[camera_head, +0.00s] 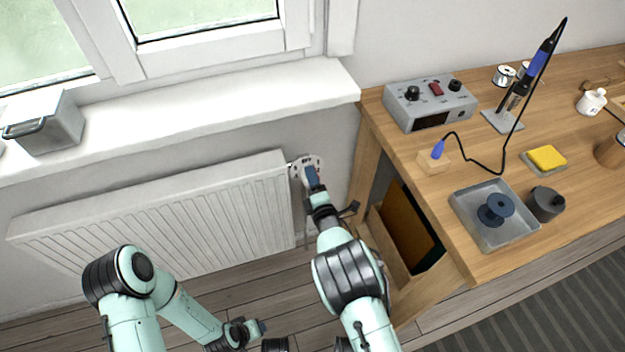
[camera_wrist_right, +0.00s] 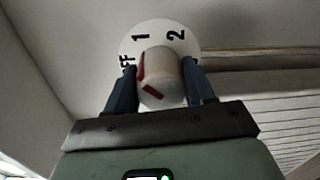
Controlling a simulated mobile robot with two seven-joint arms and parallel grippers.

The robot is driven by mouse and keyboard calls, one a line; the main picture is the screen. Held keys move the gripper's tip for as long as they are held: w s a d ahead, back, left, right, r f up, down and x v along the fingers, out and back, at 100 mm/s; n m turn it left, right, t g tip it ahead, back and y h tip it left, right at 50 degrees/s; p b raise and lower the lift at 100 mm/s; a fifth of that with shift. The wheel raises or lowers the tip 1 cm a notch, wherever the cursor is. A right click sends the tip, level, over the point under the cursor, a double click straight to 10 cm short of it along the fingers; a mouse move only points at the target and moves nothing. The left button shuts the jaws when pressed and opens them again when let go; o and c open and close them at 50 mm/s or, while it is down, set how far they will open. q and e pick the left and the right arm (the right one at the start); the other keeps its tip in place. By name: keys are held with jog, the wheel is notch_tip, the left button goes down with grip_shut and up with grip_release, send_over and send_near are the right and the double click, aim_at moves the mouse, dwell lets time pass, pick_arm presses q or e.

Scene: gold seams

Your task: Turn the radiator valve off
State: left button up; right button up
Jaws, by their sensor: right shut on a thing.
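The radiator valve is a white round knob (camera_wrist_right: 162,78) with red marks, in front of a white dial plate (camera_wrist_right: 158,32) with black markings. In the right wrist view "1" and "2" are readable, and "OFF" is partly covered at the left. The knob's upper red mark lies near the side between "OFF" and "1". My right gripper (camera_head: 311,176) is shut on the knob, one blue finger on each side. In the head view the dial plate (camera_head: 318,164) shows behind the gripper, which hides the knob. My left gripper (camera_head: 261,327) is low over the floor, away from the valve; its opening is unclear.
The white radiator (camera_head: 160,220) is left of the valve, under the windowsill (camera_head: 200,105) with a grey box (camera_head: 45,125). The wooden workbench (camera_head: 440,205) stands close on the right, with a soldering station (camera_head: 430,100) and grey tray (camera_head: 480,240). Open floor lies below.

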jog(key=n, duration=0.4)
pick_arm(q)
jog(key=shift+s+d+r, duration=0.2)
jog(key=shift+s+r, duration=0.05)
jog(key=shift+s, duration=0.1)
pick_arm(e)
jog(key=shift+r+n, duration=0.15)
jog(key=shift+n, duration=1.95)
jog(key=o, duration=1)
jog(key=shift+s, duration=0.1)
pick_arm(q)
jog(key=shift+g+h, duration=0.4)
jog(key=shift+g, duration=0.4)
jog(key=s+r+p, duration=0.1)
jog(key=s+d+r+p, duration=0.1)
jog(key=s, duration=0.1)
jog(key=s+d+r+p, duration=0.1)
jog(key=shift+s, duration=0.15)
pick_arm(e)
jog(key=v, duration=1.3)
jog(key=shift+s+f, duration=0.15)
jog(key=shift+f, duration=0.1)
